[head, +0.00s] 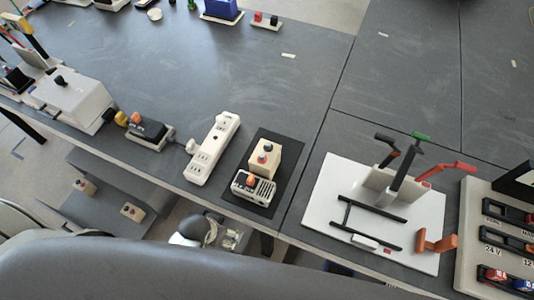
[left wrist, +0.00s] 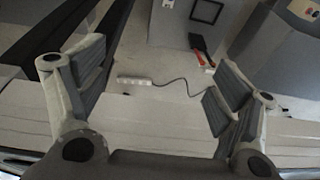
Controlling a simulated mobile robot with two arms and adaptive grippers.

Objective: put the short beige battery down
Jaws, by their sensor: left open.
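A beige battery (head: 266,155) with red and dark terminals stands upright on a black mat (head: 262,208) on the dark table in the head view. A low pale vented box (head: 253,188) with an orange knob sits right in front of it. Two more small beige blocks with terminals, one block (head: 85,187) and another block (head: 132,212), lie on a lower grey surface at the left. I cannot tell which of these is the short one. My left gripper (left wrist: 160,83) shows only in the left wrist view, open, with nothing between its fingers. My right gripper is not in view.
A white power strip (head: 211,148) lies left of the mat. A white board (head: 335,185) with levers and rails and a beige panel (head: 472,215) stand at the right. A white box (head: 75,103) is at the left. The table behind the mat is clear.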

